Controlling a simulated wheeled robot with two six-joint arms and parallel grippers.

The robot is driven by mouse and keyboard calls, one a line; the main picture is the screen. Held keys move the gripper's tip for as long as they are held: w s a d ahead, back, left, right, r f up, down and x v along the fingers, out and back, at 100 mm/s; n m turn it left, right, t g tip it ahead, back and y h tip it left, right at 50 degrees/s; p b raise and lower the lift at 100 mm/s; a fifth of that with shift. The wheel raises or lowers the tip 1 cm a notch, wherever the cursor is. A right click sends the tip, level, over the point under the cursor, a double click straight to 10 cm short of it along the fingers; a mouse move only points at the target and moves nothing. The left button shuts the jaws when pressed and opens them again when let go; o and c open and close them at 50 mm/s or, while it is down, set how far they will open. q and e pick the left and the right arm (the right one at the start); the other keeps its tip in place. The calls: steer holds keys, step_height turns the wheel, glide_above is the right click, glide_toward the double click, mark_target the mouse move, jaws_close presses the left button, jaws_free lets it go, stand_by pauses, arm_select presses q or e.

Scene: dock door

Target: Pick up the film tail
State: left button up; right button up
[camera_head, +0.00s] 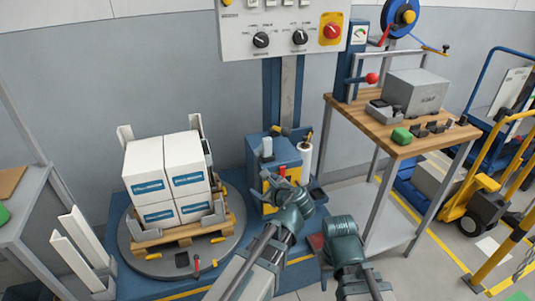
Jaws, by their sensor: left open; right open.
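A white film roll (305,160) stands upright at the right side of the blue wrapper carriage (287,152). A small pale piece (267,147) shows on the carriage's upper left; I cannot tell whether it is the film tail. My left gripper (277,181) is open in front of the carriage, below and left of the roll, and its wrist hides part of the carriage. My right gripper (340,226) is open, lower and further right, apart from the roll; its fingers are hard to make out. Neither gripper holds anything.
White boxes with blue labels (168,178) are stacked on a wooden pallet (180,235) on a round turntable (130,255) at left. Yellow barriers and a cart stand far right.

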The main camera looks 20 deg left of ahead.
mark_target(268, 148)
arm_select(q)
steer(key=w+d+r+m+t, duration=0.4)
steer(key=d+r+m, duration=0.1)
steer(key=r+m, duration=0.25)
steer(key=shift+m, duration=0.45)
steer(key=x, duration=0.2)
steer(key=b+x, duration=0.1)
steer(key=x, duration=0.2)
steer(key=f+x, duration=0.1)
steer(key=x, duration=0.2)
steer(key=shift+a, duration=0.25)
steer(key=shift+w, duration=0.1)
steer(key=b+x, duration=0.1)
steer(key=x, duration=0.4)
steer(key=shift+w+f, duration=0.1)
steer(key=shift+f, duration=0.1)
steer(key=shift+c, duration=0.2)
jaws_close()
